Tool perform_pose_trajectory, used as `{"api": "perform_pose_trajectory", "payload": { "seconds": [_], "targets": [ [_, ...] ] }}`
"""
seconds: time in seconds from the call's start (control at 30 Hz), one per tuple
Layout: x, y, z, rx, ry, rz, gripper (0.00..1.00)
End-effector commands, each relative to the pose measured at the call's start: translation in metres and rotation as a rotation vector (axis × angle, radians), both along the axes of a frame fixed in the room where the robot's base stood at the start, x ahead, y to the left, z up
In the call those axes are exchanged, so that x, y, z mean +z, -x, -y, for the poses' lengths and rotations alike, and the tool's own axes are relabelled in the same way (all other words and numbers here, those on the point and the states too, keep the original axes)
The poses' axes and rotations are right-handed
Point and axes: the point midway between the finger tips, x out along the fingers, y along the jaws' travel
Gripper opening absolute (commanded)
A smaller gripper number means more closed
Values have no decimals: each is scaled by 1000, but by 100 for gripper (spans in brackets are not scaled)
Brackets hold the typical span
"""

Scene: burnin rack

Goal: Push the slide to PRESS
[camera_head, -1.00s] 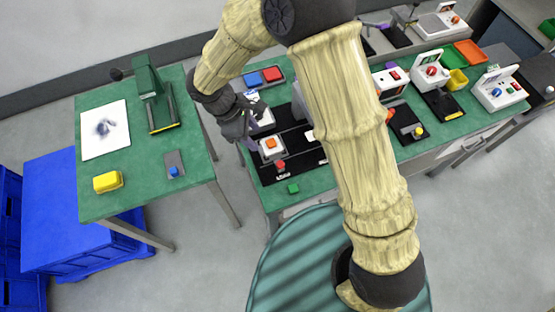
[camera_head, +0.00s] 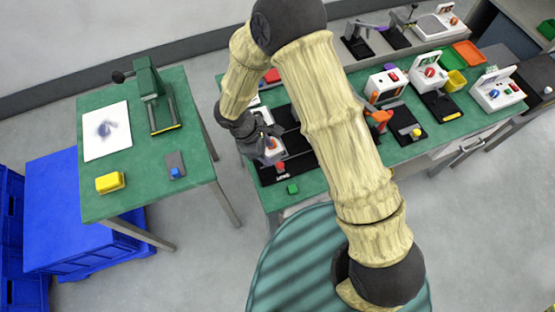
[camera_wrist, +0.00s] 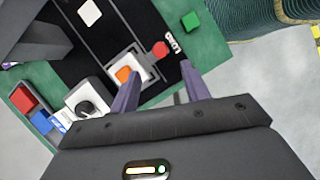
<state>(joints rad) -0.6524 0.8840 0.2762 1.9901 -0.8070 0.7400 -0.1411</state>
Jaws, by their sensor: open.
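A black rail board (camera_head: 267,178) lies on the green bench. On it is a white block with an orange button (camera_wrist: 123,75), which I take for the slide. It is partly hidden by my gripper in the head view (camera_head: 271,150). A red knob (camera_wrist: 160,48) stands just past it, beside a small white label (camera_wrist: 172,43) too small to read; the knob also shows in the head view (camera_head: 280,167). My gripper (camera_wrist: 156,92) is open, its two purple fingers apart and empty. The left finger is close to the white block; I cannot tell whether they touch.
A white unit with a black knob (camera_wrist: 85,105) sits beside the white block. A green block (camera_wrist: 191,21) lies near the bench edge. Several testers, such as a white one with a red knob (camera_head: 430,75), stand to the right. Open floor separates the left table (camera_head: 140,195).

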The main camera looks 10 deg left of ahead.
Motion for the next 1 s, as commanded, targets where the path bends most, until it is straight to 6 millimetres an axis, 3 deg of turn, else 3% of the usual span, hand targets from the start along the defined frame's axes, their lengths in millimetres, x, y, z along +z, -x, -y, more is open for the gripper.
{"api": "perform_pose_trajectory", "payload": {
  "seconds": [0.4,0.83,1.0],
  "targets": [
    [-63,-4,26,1,2,-1,47],
    [-74,-5,30,1,0,1,47],
    [-74,-5,30,0,0,1,15]
  ]
}}
